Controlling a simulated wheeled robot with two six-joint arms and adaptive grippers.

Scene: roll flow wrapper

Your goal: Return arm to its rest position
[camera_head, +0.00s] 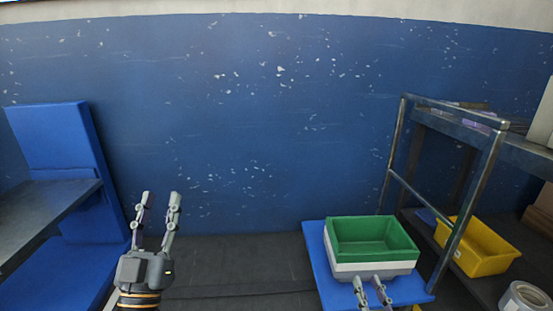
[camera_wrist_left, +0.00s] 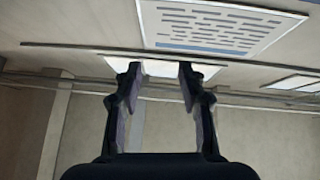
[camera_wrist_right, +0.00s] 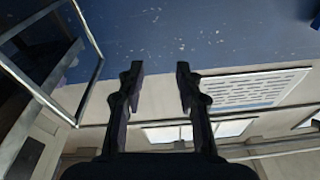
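My left gripper (camera_head: 160,213) points up in front of the blue wall, left of centre in the head view. Its fingers are apart and nothing is between them; the left wrist view shows the same open fingers (camera_wrist_left: 158,80), with the ceiling beyond. My right gripper (camera_head: 370,284) shows only its fingers at the bottom edge of the head view, in front of the green bin. In the right wrist view its fingers (camera_wrist_right: 158,80) are apart and empty, with the wall and ceiling beyond. Most of both arms is out of view.
A green bin (camera_head: 371,236) sits on a white bin (camera_head: 374,267) on a blue surface (camera_head: 318,258). A metal rack (camera_head: 392,150) with a yellow bin (camera_head: 490,262) and a tape roll (camera_head: 524,297) stands right. A grey shelf (camera_head: 45,212) and blue panel (camera_head: 62,138) are left. Space between is clear.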

